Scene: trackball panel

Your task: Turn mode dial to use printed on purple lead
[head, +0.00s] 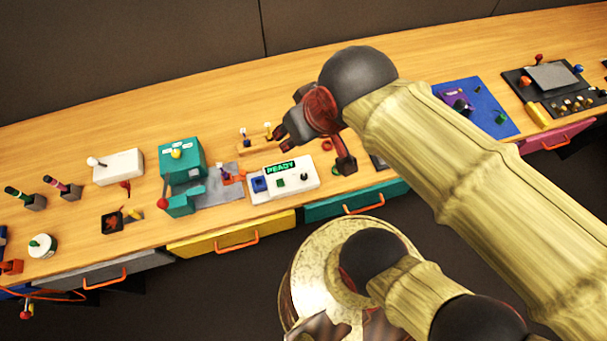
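My gripper (313,150), dark red and grey, hangs above the middle of the bench. Its fingers look spread, with nothing seen between them. I cannot tell for sure which knob is the mode dial. A pink-purple stick (62,184), possibly the purple lead, stands in a dark holder at the far left. Any print on it is unreadable. My gripper is apart from both.
A white panel (296,177) reading READY lies below my gripper. Left are a white switch box (118,166), a green-topped stick (19,195) and a white jar (42,246). A blue mat (480,110) and a black panel (518,88) lie right. Drawers with orange handles line the front.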

